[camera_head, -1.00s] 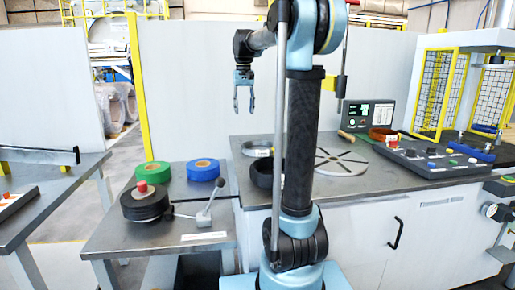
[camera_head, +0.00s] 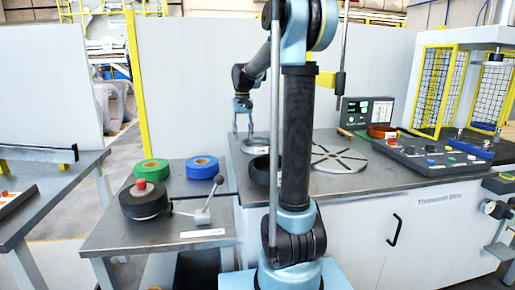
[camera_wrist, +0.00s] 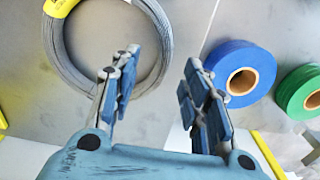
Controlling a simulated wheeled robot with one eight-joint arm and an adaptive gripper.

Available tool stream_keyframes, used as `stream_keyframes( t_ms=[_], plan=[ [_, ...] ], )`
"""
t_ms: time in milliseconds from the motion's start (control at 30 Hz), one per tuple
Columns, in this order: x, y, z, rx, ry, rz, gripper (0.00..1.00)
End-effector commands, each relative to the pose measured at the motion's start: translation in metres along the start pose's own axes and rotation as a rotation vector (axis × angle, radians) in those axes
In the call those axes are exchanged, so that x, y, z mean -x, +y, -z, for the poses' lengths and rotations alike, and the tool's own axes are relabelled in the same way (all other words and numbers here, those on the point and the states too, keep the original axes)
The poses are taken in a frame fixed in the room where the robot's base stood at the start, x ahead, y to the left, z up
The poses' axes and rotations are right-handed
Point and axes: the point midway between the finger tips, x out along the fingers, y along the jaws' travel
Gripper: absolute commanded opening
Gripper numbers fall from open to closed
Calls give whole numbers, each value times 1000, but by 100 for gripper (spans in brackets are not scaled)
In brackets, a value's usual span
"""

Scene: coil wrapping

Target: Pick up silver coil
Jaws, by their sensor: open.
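The silver coil (camera_wrist: 70,70) is a ring of grey wire with a yellow tag (camera_wrist: 60,6), lying flat at the upper left of the wrist view. In the head view the silver coil (camera_head: 256,147) lies on the grey worktop, partly hidden by my arm and gripper. My gripper (camera_head: 243,133) is open and points down above the coil. In the wrist view the open, empty fingers of my gripper (camera_wrist: 160,75) are spread, the left finger overlapping the coil's right side in the picture. I cannot tell the remaining height.
A blue tape roll (camera_head: 201,167) and a green tape roll (camera_head: 151,169) lie on the lower left table. A black roll with a red knob (camera_head: 145,200) and a lever (camera_head: 207,204) stand before them. A black ring (camera_head: 261,170) and a slotted round plate (camera_head: 338,159) are near the coil.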

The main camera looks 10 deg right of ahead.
Motion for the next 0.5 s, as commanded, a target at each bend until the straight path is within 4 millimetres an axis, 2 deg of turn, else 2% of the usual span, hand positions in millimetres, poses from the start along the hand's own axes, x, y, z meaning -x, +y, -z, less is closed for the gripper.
stream_keyframes(
  t_ms=[300, 500],
  plan=[
    [-40, -4, 4, 0, 0, 0, 42],
    [-48, -4, 4, 0, 0, 0, 42]
  ],
)
